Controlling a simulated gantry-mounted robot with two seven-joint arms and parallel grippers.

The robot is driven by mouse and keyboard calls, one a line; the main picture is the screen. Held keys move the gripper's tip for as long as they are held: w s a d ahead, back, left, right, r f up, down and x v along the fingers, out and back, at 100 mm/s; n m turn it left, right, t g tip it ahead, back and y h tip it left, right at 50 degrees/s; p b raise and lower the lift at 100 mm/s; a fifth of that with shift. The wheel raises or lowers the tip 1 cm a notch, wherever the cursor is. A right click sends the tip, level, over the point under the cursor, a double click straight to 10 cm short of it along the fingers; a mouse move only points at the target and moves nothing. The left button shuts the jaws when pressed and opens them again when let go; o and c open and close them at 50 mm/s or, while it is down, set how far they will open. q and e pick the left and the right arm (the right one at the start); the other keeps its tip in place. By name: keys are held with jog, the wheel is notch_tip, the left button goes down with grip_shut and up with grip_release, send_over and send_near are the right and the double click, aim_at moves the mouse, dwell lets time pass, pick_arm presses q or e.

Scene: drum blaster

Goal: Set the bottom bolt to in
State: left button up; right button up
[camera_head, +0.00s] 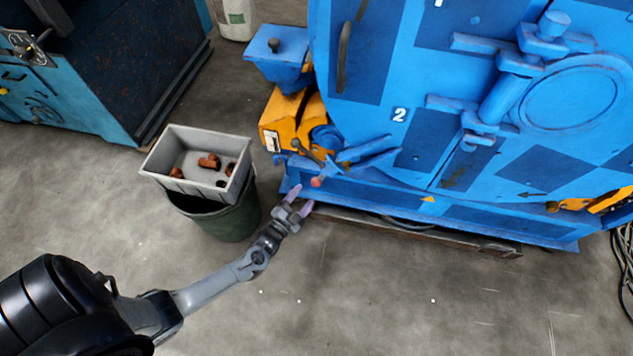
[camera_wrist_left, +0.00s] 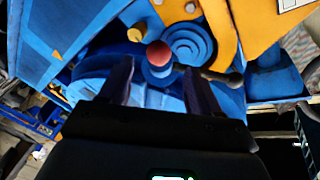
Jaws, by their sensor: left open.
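A red round knob (camera_head: 316,182) sticks out low on the front left of the blue machine (camera_head: 360,190); it appears to belong to the bottom bolt. My left gripper (camera_head: 301,199) is open, its purple-grey fingers pointing at the machine just beside the knob. In the left wrist view the red knob (camera_wrist_left: 159,53) shows in the gap between the two finger tips, and the fingers do not look shut on it. The bolt's shaft behind the knob is mostly hidden, so I cannot tell how far in it is. My right gripper is not in view.
A black-knobbed lever (camera_head: 297,145) and a blue bracket (camera_head: 370,155) sit just above the knob. A grey bin (camera_head: 163,153) with brown pieces rests on a dark green barrel (camera_head: 228,222) left of the gripper. The concrete floor (camera_head: 400,300) in front is clear.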

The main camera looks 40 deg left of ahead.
aim_at(316, 181)
pick_arm(q)
jog(key=w+b, duration=0.1)
jog(key=w, duration=0.1)
jog(key=w+b, duration=0.1)
jog(key=w, duration=0.1)
jog(key=w+b, duration=0.1)
jog(key=w, duration=0.1)
jog(key=shift+w+a+f, duration=0.15)
jog(key=shift+w+a, duration=0.2)
jog(key=shift+w+b, duration=0.45)
jog(key=shift+w, duration=0.15)
jog(key=shift+a, duration=0.1)
grip_shut()
